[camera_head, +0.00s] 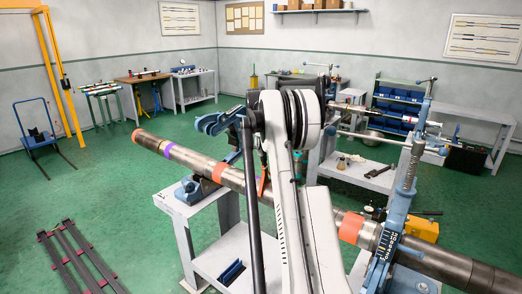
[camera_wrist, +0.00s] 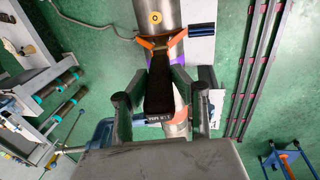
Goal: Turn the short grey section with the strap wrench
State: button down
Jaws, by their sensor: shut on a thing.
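A long grey pipe (camera_head: 195,163) runs from the left to the lower right in the head view, with purple and orange bands. My arm covers its middle. In the wrist view my gripper (camera_wrist: 159,82) is shut on the black handle of the strap wrench (camera_wrist: 160,88). The orange strap (camera_wrist: 160,42) lies across the pipe (camera_wrist: 158,15), close to a purple band. Whether it wraps fully round is hidden. I cannot tell for sure which stretch is the short grey section. In the head view an orange piece (camera_head: 263,178) shows beside my arm; the gripper itself is hidden.
A blue pipe vise (camera_head: 397,215) holds the pipe at the right; another (camera_head: 190,189) sits under it at the left on a white stand (camera_head: 181,207). Dark rails (camera_head: 80,258) lie on the floor at the left. A yellow toolbox (camera_head: 423,229) stands at the right. The green floor at the left is mostly clear.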

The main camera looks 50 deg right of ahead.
jog(key=shift+d+r+y+p, duration=0.1)
jog(key=shift+d+y+p, duration=0.45)
jog(key=shift+d, duration=0.4)
jog(key=shift+a, duration=0.1)
jog(key=shift+a+h+b, duration=0.25)
jog(key=shift+a+b, duration=0.05)
jog(key=shift+b, duration=0.15)
jog(key=shift+r, duration=0.1)
jog(key=shift+a+r+p, duration=0.15)
jog(key=shift+r+p, duration=0.4)
jog(key=shift+r, duration=0.65)
jog(key=shift+a+r+p, duration=0.15)
jog(key=shift+r+p, duration=0.4)
jog(key=shift+r, duration=0.65)
